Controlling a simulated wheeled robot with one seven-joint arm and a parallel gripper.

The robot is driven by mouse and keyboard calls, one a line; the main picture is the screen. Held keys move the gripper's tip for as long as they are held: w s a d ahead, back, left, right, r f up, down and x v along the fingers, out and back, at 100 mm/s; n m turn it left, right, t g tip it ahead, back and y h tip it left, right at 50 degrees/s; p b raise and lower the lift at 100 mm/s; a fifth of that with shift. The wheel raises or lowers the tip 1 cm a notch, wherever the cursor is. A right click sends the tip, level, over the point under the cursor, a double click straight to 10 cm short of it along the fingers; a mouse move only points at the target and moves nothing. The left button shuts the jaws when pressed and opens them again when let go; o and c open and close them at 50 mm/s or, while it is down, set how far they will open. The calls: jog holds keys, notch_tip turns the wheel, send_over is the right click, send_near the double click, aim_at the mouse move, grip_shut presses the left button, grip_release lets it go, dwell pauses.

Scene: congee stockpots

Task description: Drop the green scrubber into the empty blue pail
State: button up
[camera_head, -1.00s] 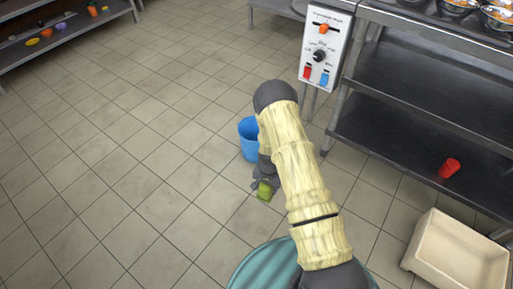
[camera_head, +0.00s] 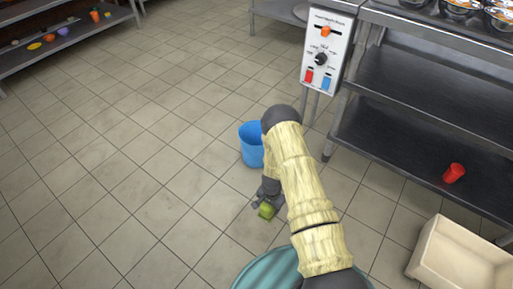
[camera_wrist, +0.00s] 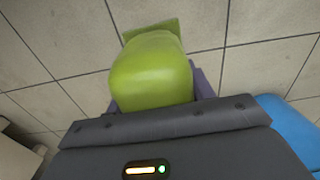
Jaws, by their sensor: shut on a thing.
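The green scrubber (camera_head: 267,210) is held in my gripper (camera_head: 262,203), which is shut on it. In the wrist view the scrubber (camera_wrist: 152,72) fills the upper middle, with a flat green edge behind its rounded body. The pail also shows at the right edge of the wrist view (camera_wrist: 291,128). The scrubber is outside the pail, apart from it.
A cream basin (camera_head: 455,262) lies at the right front. A steel shelf unit (camera_head: 420,130) with a red cup (camera_head: 453,173) stands at the right, beside a control panel (camera_head: 325,50). Another low shelf (camera_head: 75,45) is at the back left. The floor at left is clear.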

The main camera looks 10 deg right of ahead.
notch_tip(320, 180, up, 39)
jog(key=w+n+p, duration=0.2)
jog(key=n+p, duration=0.6)
jog(key=p, duration=0.3)
jog(key=shift+n, duration=0.4)
jog(key=shift+w+f, duration=0.1)
jog(key=shift+f, duration=0.05)
